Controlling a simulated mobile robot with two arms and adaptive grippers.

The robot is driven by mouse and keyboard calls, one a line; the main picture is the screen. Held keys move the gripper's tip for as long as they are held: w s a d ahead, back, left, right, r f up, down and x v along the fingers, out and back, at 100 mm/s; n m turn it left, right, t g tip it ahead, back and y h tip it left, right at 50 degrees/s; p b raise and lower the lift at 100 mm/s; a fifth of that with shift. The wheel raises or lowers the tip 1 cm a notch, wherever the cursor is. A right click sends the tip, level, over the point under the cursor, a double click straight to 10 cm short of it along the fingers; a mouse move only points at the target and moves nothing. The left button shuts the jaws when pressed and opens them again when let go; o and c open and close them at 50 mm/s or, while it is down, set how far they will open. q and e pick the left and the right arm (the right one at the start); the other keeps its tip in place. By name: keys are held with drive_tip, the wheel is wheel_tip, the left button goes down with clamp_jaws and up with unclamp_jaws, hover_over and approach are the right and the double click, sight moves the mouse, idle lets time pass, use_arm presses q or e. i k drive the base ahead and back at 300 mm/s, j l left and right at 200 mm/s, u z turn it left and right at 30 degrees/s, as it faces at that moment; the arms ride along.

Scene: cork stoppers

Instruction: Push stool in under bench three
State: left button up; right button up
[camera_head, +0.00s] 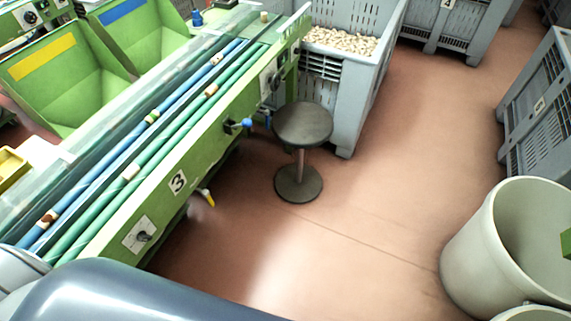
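The stool (303,122) has a round dark seat, a single post and a round dark base (298,184). The floor under the bench is in shadow and mostly hidden. Neither of my grippers shows in the head view.
A grey crate of corks (346,110) stands just behind the stool. More grey crates stand at the back (470,35) and right (545,105). A pale round bin (470,250) stands at the lower right. The reddish floor (385,190) between is clear.

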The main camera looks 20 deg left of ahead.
sight(301, 126)
drive_tip(key=i+u, duration=0.1)
drive_tip(key=i, duration=0.4)
drive_tip(key=i+l, duration=0.2)
drive_tip(key=i, duration=0.3)
drive_tip(key=i+l+u, duration=0.15)
drive_tip(key=i, duration=0.35)
drive_tip(key=i+l+u, duration=0.1)
drive_tip(key=i, duration=0.4)
